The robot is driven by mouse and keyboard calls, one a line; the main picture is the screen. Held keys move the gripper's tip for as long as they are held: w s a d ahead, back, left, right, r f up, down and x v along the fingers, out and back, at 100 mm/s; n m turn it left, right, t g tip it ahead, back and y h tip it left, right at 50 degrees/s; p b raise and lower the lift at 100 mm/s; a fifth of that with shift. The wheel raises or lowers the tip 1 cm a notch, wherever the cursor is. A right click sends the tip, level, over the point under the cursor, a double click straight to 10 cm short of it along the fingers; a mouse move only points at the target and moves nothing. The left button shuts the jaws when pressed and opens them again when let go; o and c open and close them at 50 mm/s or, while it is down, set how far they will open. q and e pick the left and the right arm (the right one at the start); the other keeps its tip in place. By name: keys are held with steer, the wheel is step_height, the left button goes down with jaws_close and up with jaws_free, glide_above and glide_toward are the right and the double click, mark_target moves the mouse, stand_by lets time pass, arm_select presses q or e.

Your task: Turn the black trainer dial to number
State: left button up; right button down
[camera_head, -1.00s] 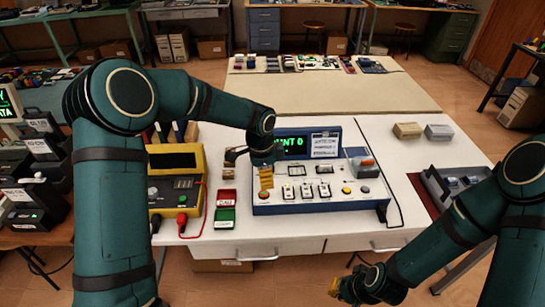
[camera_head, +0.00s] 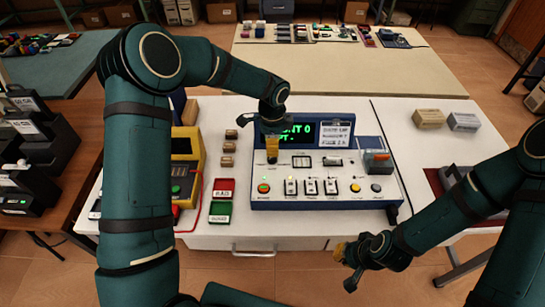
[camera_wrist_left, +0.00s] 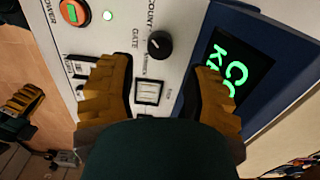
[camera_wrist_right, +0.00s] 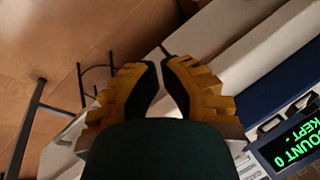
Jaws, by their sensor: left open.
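The black dial (camera_wrist_left: 159,44) shows in the left wrist view on the trainer's white panel, near printed "COUNT" and "GATE" labels. The trainer (camera_head: 325,190) stands on the white table; its green display (camera_head: 301,132) reads a count of 0, partly covered by my arm. My left gripper (camera_head: 272,158) points down over the trainer's upper left. In the left wrist view its fingers (camera_wrist_left: 158,82) are apart, with nothing between them; the dial lies beyond the gap, untouched. My right gripper (camera_head: 345,255) is at the table's front edge; its fingertips (camera_wrist_right: 162,68) are almost together and empty.
A yellow meter (camera_head: 187,160) stands left of the trainer. Red and green trays (camera_head: 222,188) and small brown blocks (camera_head: 230,147) lie between them. Two boxes (camera_head: 447,120) sit at the right. A black cable runs along the trainer's right side.

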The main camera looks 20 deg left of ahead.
arm_select(q)
steer(key=shift+f+b, duration=0.3)
steer(key=shift+f, duration=2.9)
jaws_close()
